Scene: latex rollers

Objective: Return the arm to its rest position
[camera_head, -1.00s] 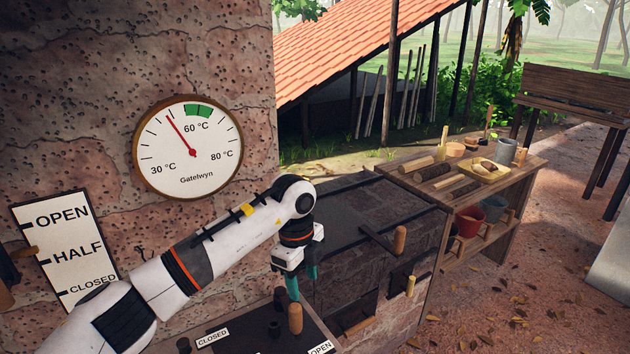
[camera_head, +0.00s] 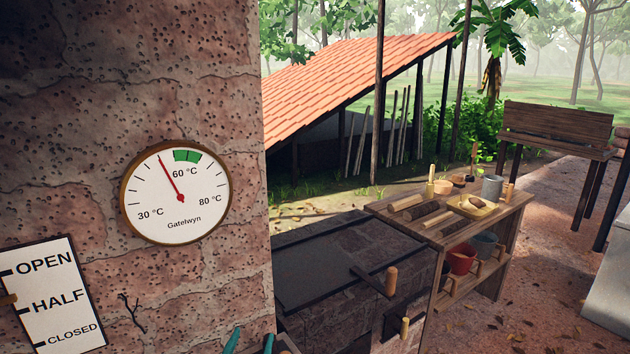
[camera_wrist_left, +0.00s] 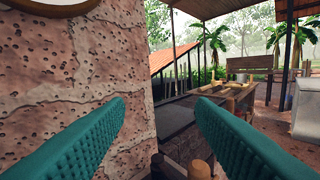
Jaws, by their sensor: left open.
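My left gripper (camera_head: 250,342) shows only as two teal fingertips at the bottom edge of the head view; the rest of the left arm is out of that picture. In the left wrist view its two ribbed teal fingers (camera_wrist_left: 159,103) stand wide apart with nothing between them. They are in front of the stone wall (camera_wrist_left: 60,85), which fills the left of that view. My right gripper is in neither view.
The wall carries a dial gauge (camera_head: 178,193) and an OPEN/HALF/CLOSED sign (camera_head: 54,296). A dark-lidded stone box (camera_head: 330,262) with a wooden handle (camera_head: 391,281) stands right of the wall. A wooden bench (camera_head: 497,221) holds rollers and bowls. A wooden knob (camera_wrist_left: 200,169) is low in the wrist view.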

